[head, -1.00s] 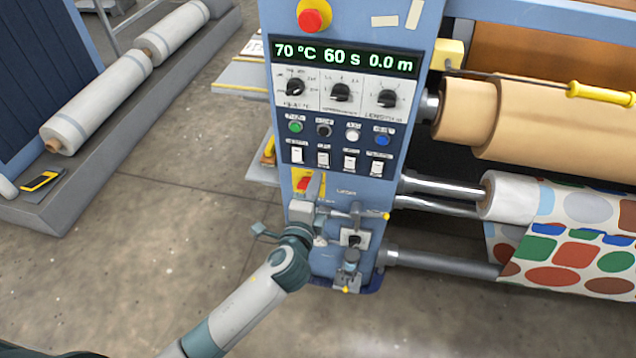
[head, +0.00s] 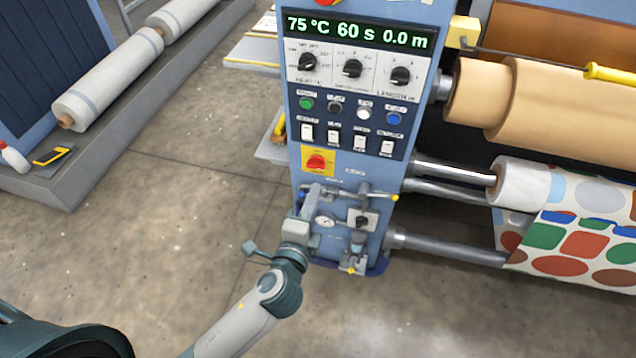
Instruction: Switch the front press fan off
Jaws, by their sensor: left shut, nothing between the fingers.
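The press control panel (head: 350,85) is blue with a dark face. It has a row of white rocker switches: the first (head: 307,132), the second (head: 333,136), the third (head: 360,141) and the fourth (head: 386,146). Their labels are too small to read, so I cannot tell which is the front press fan or how each is set. My left gripper (head: 304,208) is shut and empty, low in front of the panel and below the switches. Its fingers are partly hidden. My right gripper is not in view.
Above the switches are coloured buttons (head: 306,103), black knobs (head: 352,68) and a display (head: 357,32) reading 75 °C, 60 s, 0.0 m. A red rotary switch (head: 317,161) on yellow sits below them. Valves and a gauge (head: 325,221) are beside my gripper. Rollers (head: 520,185) lie to the right.

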